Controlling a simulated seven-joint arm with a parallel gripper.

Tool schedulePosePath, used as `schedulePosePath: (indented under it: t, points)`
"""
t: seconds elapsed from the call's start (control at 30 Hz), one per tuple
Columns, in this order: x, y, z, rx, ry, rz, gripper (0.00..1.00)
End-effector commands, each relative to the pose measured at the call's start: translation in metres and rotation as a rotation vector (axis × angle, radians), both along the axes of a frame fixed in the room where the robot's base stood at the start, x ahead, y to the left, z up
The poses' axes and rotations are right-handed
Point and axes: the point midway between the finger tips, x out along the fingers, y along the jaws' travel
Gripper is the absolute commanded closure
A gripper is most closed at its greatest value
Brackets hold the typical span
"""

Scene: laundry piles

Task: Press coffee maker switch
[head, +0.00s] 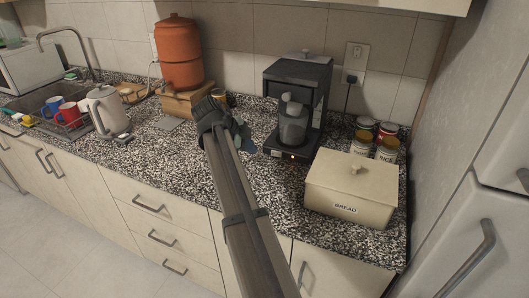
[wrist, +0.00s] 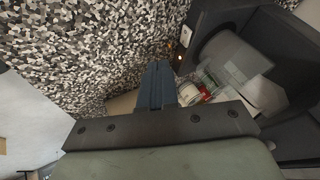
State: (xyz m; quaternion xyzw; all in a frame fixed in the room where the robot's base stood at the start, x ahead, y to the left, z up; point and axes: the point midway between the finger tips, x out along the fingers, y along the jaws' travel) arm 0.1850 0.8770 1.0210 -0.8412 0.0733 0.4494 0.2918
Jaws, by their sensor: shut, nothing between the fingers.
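The black coffee maker (head: 318,78) stands on the speckled counter against the tiled wall, with a grey carafe (head: 293,127) in it. A small lit spot (head: 291,156) shows on its front base. In the wrist view the coffee maker (wrist: 215,20) fills the right side. My gripper (head: 248,142) is shut and empty, just left of the coffee maker's base. In the wrist view its fingers (wrist: 157,84) are together, left of and below the light; contact cannot be told.
A cream bread box (head: 350,187) stands right of the coffee maker, with several cans (head: 387,148) behind it. An orange dispenser (head: 178,53) on a wooden stand, a kettle (head: 107,110) and mugs are left. Counter (head: 165,160) left of my arm is clear.

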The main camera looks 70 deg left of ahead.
Motion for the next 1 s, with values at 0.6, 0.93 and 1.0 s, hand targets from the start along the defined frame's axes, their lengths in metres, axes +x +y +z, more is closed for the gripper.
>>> schedulePosePath:
  t: [0.6, 0.93, 1.0]
  points:
    - [0.052, 0.012, -0.07, -0.001, 0.0, -0.002, 1.0]
    - [0.077, 0.04, -0.08, 0.001, 0.0, -0.002, 1.0]
    - [0.08, 0.043, -0.079, 0.001, 0.0, -0.001, 1.0]
